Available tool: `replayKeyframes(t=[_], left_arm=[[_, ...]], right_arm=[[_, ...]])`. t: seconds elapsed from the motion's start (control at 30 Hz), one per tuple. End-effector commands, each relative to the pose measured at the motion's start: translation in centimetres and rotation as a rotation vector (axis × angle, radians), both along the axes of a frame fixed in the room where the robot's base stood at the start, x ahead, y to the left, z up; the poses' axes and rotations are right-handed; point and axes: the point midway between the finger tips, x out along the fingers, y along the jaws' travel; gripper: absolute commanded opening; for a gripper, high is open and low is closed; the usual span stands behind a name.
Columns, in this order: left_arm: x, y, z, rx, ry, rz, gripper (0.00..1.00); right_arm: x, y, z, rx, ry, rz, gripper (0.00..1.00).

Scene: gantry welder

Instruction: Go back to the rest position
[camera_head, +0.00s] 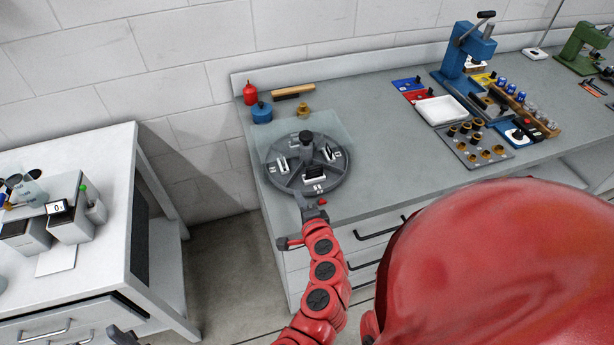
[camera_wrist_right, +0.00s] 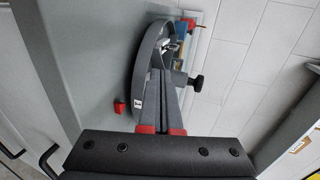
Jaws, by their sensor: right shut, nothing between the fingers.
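My right gripper (camera_head: 301,200) is at the front rim of a round grey divided tray (camera_head: 275,182) on the grey workbench. Its fingers (camera_wrist_right: 164,85) are shut and empty in the right wrist view, pointing toward the tray (camera_wrist_right: 140,75). I cannot tell whether they touch the tray. My right arm comes up from the bottom of the head view. A small dark piece at the bottom left edge of the head view looks like the tip of my left gripper (camera_head: 122,336); its fingers cannot be made out.
A small red piece (camera_head: 322,201) lies by the tray's front. Red (camera_head: 250,95) and blue (camera_head: 262,113) containers stand behind it. A blue press (camera_head: 467,55) and white tray (camera_head: 440,111) are farther right. A white table (camera_head: 110,190) with instruments stands left, beyond a floor gap.

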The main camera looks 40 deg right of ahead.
Motion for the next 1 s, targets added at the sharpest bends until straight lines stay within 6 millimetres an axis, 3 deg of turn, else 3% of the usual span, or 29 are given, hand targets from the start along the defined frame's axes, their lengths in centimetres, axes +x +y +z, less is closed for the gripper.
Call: replayKeyframes(t=[0.2, 0.4, 0.77, 0.87, 1.0], left_arm=[[0.0, 0.0, 2.6, 0.000, 0.000, 0.000, 0.50], [0.0, 0.0, 3.7, 0.000, 0.000, 0.000, 0.50], [0.0, 0.0, 3.5, 0.000, 0.000, 0.000, 0.50], [0.0, 0.0, 3.2, 0.000, 0.000, 0.000, 0.50], [0.0, 0.0, 2.5, 0.000, 0.000, 0.000, 0.50]], right_arm=[[-4.0, 1.2, 1.8, 0.001, 0.005, 0.001, 0.00], [-5.5, 1.7, 2.0, 0.001, 0.002, 0.000, 0.00], [-5.6, 1.6, 1.8, -0.015, 0.003, -0.006, 0.00], [-5.0, 1.4, 1.6, -0.090, 0.012, -0.027, 0.00], [-3.8, 0.5, 2.1, -0.329, 0.017, -0.102, 0.00]])
